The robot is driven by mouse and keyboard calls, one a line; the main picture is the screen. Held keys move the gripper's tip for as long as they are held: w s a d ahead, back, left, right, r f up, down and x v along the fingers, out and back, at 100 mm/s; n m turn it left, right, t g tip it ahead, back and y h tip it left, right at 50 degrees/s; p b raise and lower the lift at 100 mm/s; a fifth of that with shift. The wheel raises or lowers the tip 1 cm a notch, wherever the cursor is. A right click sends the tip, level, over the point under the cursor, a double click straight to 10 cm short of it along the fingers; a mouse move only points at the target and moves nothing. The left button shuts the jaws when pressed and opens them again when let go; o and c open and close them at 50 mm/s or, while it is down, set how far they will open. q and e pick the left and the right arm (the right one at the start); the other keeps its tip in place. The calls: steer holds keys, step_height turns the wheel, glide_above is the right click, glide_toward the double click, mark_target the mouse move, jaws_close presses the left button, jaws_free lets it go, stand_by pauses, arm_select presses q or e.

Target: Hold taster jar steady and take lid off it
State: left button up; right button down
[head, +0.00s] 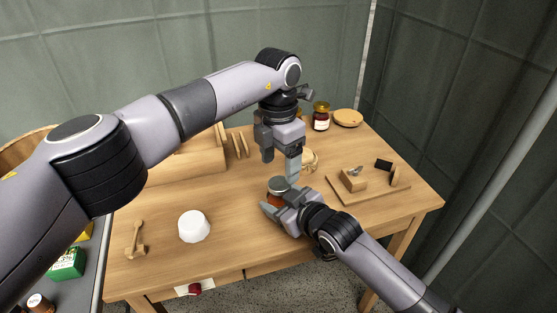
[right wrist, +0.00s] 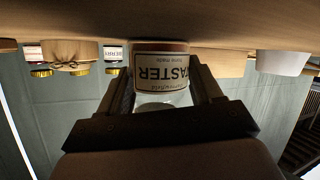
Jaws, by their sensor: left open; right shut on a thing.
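The taster jar (head: 274,200) stands on the wooden table, with a grey lid (head: 278,184) on top. My right gripper (head: 277,203) is shut on the jar's body from the right. In the right wrist view, which is upside down, the jar's TASTER label (right wrist: 160,68) shows between the two fingers (right wrist: 163,88). My left gripper (head: 281,164) points down just above the lid, open, with its fingers apart. Whether a left finger touches the lid cannot be told.
A white tub (head: 194,227) and a wooden scoop (head: 136,240) stand on the left of the table. A board (head: 369,188) with small items lies on the right. A dark jar with a gold lid (head: 321,117) and a round wooden piece (head: 348,118) are at the back.

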mark_target(279, 183)
arm_select(q)
steer(key=m, duration=0.2)
steer(key=r+m, duration=0.1)
steer(key=m, duration=0.3)
steer(key=shift+r+m, duration=0.3)
steer(key=shift+r, duration=0.05)
arm_select(e)
steer(key=shift+s+f, duration=0.1)
steer(key=shift+f, duration=0.2)
arm_select(q)
steer(key=m, duration=0.3)
steer(key=r+m, duration=0.1)
steer(key=m, duration=0.2)
steer(key=shift+a+r, duration=0.1)
steer(key=shift+r, duration=0.1)
steer(key=shift+m, duration=0.3)
steer(key=shift+w+f, duration=0.1)
steer(key=shift+f, duration=3.9)
